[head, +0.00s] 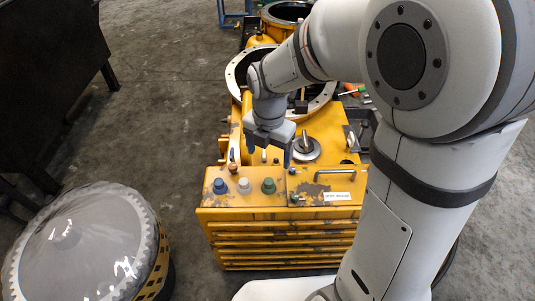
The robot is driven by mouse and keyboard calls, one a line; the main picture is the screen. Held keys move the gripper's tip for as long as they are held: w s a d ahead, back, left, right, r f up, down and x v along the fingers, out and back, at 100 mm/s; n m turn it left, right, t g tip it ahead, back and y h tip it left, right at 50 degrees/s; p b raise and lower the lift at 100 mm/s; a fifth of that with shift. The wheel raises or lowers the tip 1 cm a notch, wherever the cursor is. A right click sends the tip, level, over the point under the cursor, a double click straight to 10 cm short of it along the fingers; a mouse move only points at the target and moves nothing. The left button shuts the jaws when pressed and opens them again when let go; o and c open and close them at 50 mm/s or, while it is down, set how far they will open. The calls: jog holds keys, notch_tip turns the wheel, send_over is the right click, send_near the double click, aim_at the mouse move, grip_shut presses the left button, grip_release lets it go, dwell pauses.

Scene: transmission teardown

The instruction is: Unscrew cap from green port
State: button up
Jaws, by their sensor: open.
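The yellow transmission housing (315,215) stands in front of me. Three capped ports sit in a row on its near top face: a blue cap (220,186) at left, a pale grey cap (243,185) in the middle, and a dark green cap (268,185) at right. The green cap sits upright on its port. My gripper (269,154) points down with its two fingers spread and nothing between them. It appears above and slightly beyond the green cap, apart from it; the exact height is hard to tell.
A round metal cap (306,149) and a handle (335,172) rise from the housing right of the caps. A small teal fitting (294,197) is close by. A large geared drum (80,245) stands at lower left. Open floor (165,130) lies left of the housing.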

aim_at(269, 180)
notch_tip(269, 180, down, 11)
jog(key=b, duration=0.8)
jog(key=shift+r, duration=0.1)
jog(key=shift+c, duration=0.3)
grip_shut()
jog(key=shift+r, duration=0.1)
dwell(0.4)
jog(key=shift+n+p, duration=0.4)
jog(key=shift+n, duration=0.7)
jog(key=n, duration=0.3)
jog(key=shift+p, duration=0.3)
